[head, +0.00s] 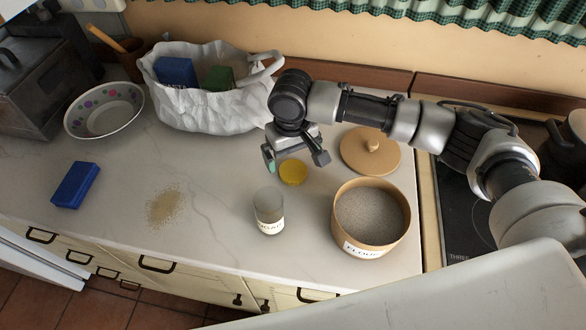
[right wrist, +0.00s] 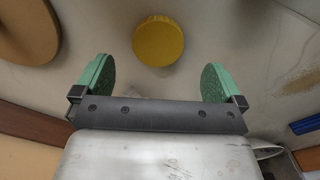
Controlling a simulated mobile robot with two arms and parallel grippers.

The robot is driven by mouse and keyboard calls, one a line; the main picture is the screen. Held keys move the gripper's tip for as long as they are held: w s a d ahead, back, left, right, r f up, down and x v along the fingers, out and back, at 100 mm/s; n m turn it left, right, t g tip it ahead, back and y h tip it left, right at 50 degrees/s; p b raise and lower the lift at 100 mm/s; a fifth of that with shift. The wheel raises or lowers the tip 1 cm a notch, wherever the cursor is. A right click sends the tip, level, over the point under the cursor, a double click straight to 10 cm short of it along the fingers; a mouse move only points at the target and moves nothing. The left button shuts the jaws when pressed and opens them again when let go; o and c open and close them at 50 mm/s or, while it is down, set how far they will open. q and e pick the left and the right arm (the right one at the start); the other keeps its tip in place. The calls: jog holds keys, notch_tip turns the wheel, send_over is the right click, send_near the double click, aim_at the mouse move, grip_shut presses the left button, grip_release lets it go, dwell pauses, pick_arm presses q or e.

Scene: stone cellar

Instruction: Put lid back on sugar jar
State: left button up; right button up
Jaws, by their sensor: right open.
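A glass sugar jar (head: 269,211) with a "SUGAR" label stands upright and without a lid near the front of the counter. A yellow round lid (head: 293,172) lies on the counter behind the jar, slightly to its right. The lid also shows in the right wrist view (right wrist: 158,41), ahead of my fingers. My right gripper (head: 296,164) is open and empty, above and close to the lid; its green finger pads (right wrist: 158,82) are spread wide. My left gripper is not in view.
A flour canister (head: 346,243) stands open to the right, its wooden lid (head: 358,157) behind it. A white bag (head: 190,112), a dotted bowl (head: 104,110) and a blue box (head: 75,185) are at left. Spilled grains (head: 166,206) lie left of the jar.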

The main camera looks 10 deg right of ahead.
aim_at(292, 169)
jog(key=shift+w+f+p, duration=0.2)
jog(key=shift+f+p, duration=0.4)
jog(key=shift+f, duration=2.05)
jog(key=c, duration=1)
jog(key=shift+r, duration=0.15)
jog(key=shift+r, duration=0.3)
jog(key=r, duration=0.2)
jog(key=d+r+b, duration=0.1)
jog(key=shift+d+r, duration=0.15)
jog(key=shift+r, duration=0.2)
jog(key=s+d+r+b, duration=0.1)
jog(key=d+r, duration=0.5)
jog(key=d, duration=0.4)
jog(key=shift+s+d+r+b, duration=0.25)
jog(key=shift+s+b, duration=0.05)
jog(key=shift+s, duration=0.1)
